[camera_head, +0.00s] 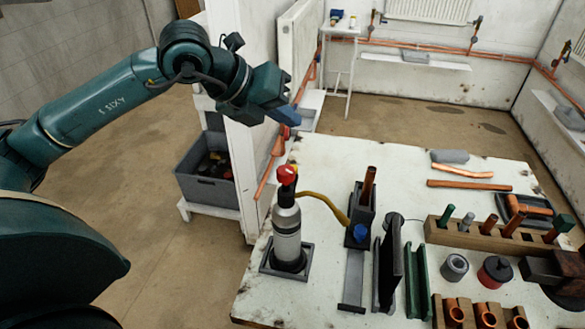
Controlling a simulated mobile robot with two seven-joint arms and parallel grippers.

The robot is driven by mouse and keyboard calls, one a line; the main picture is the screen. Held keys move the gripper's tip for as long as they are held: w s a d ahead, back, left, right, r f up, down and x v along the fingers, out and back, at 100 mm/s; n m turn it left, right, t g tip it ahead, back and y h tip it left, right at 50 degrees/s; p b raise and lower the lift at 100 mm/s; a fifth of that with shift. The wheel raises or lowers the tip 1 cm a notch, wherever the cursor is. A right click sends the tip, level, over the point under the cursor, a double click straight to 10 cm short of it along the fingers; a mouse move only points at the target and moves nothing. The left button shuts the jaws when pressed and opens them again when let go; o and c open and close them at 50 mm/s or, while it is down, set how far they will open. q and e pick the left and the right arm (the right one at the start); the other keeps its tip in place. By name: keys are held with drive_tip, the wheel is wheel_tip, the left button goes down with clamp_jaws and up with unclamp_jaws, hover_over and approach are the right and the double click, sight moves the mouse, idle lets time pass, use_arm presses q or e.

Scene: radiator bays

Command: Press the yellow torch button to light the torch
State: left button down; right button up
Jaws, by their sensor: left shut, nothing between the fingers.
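The torch's grey gas bottle (287,232) stands upright on a dark square base at the left of the white workbench (330,160). It has a red knob (286,174) on top. A yellow hose (322,200) runs from it to a dark holder (362,208) with a copper-coloured piece sticking up and a blue part (360,233) low on its front. I cannot make out a separate yellow button. My left gripper (287,116) is shut and empty, with blue fingertips, above and behind the bottle, apart from it. My right gripper is not in view.
A wooden rack (470,238) with several tools and upright dark plates (388,265) stand right of the holder. Copper pipes (468,185) lie at the back right. A white wall panel (248,170) and grey crate (207,183) are left of the bench. The bench's back left is clear.

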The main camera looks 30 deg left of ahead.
use_arm(q)
wheel_tip(320, 180, down, 7)
drive_tip(key=b, duration=0.4)
drive_tip(key=shift+r, duration=0.2)
drive_tip(key=shift+f+b, duration=0.5)
drive_tip(key=shift+f, duration=0.1)
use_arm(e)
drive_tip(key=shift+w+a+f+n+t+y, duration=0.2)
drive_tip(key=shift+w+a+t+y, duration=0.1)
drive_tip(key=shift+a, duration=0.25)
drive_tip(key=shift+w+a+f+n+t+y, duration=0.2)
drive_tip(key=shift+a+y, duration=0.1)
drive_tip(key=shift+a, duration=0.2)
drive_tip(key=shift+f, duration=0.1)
use_arm(q)
drive_tip(key=shift+f+b, duration=0.4)
drive_tip(key=shift+b, duration=0.35)
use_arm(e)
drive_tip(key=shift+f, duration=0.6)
